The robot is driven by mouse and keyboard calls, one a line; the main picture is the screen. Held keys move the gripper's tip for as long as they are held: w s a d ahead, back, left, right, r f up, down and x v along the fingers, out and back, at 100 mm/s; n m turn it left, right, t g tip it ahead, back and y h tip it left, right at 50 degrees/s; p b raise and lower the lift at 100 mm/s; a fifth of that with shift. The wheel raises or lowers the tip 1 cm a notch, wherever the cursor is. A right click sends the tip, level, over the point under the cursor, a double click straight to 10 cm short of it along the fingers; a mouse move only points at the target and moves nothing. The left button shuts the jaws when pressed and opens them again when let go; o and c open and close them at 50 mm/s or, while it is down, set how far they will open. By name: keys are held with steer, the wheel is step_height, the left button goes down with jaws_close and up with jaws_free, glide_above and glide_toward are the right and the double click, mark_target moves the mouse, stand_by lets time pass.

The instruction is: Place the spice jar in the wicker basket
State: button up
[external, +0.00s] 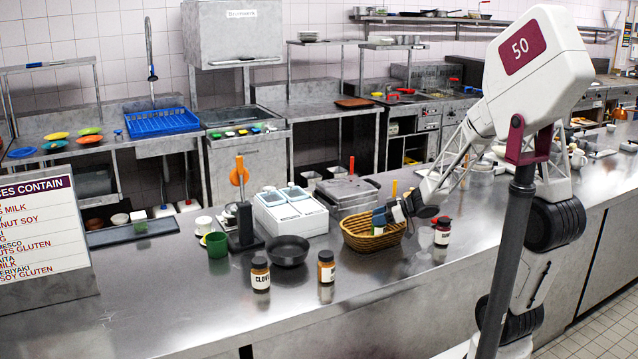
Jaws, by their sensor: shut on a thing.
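The wicker basket (360,242) stands on the steel counter, right of the middle. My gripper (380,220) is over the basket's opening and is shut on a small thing. The held thing is mostly hidden by the fingers, so I cannot tell what it is or whether it touches the basket. Several jars stand upright on the counter: a black-capped jar labelled like clove (260,275), a brown black-capped jar (326,268), and a red jar (442,232) right of the basket.
A white container set (290,214) and a steel lidded box (346,194) stand behind. A clear glass (425,237) is close to the basket's right. The counter's front is clear.

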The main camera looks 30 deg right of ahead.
steer(key=shift+f, duration=0.55)
steer(key=shift+f, duration=0.15)
steer(key=o, duration=1.3)
steer(key=shift+o, duration=0.2)
steer(key=v, duration=1.2)
steer(key=shift+r, duration=0.2)
